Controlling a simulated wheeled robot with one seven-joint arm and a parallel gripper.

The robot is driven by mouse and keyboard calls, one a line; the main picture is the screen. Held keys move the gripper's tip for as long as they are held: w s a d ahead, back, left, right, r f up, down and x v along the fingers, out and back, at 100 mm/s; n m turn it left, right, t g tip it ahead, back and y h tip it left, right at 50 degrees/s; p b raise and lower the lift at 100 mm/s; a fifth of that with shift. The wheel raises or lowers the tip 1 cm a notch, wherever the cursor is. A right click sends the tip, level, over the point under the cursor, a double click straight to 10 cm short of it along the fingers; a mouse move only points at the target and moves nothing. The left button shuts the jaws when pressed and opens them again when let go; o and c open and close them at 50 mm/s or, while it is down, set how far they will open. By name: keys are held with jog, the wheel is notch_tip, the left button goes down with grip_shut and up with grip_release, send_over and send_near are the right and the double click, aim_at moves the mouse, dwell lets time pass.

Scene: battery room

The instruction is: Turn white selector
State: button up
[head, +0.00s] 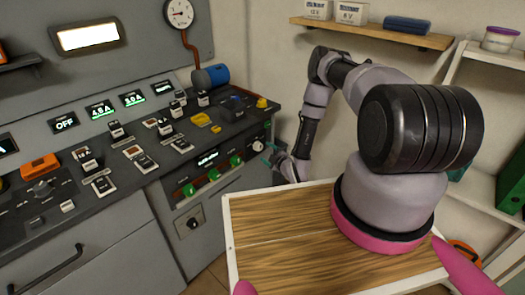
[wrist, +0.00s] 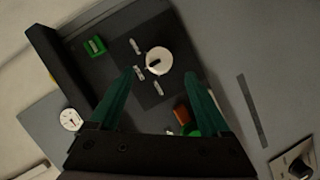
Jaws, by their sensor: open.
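The white selector (wrist: 160,62) is a round white knob with a dark pointer mark, set on a black panel with several small pale marks around it. In the wrist view it lies ahead of my gripper (wrist: 162,73), between the two green fingers. The fingers are apart and empty; whether the tips reach the knob's depth I cannot tell. In the head view the white selector (head: 258,145) is at the right end of the console's front strip, with my gripper (head: 268,154) just right of it.
Several green buttons (head: 213,174) sit left of the selector on the same strip. A black rotary knob (head: 192,223) is on the cabinet below. A blue cylinder (head: 211,76) and yellow items lie on the console top. A wooden tray top (head: 280,210) is in front.

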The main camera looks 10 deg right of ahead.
jog(key=shift+v, duration=2.3)
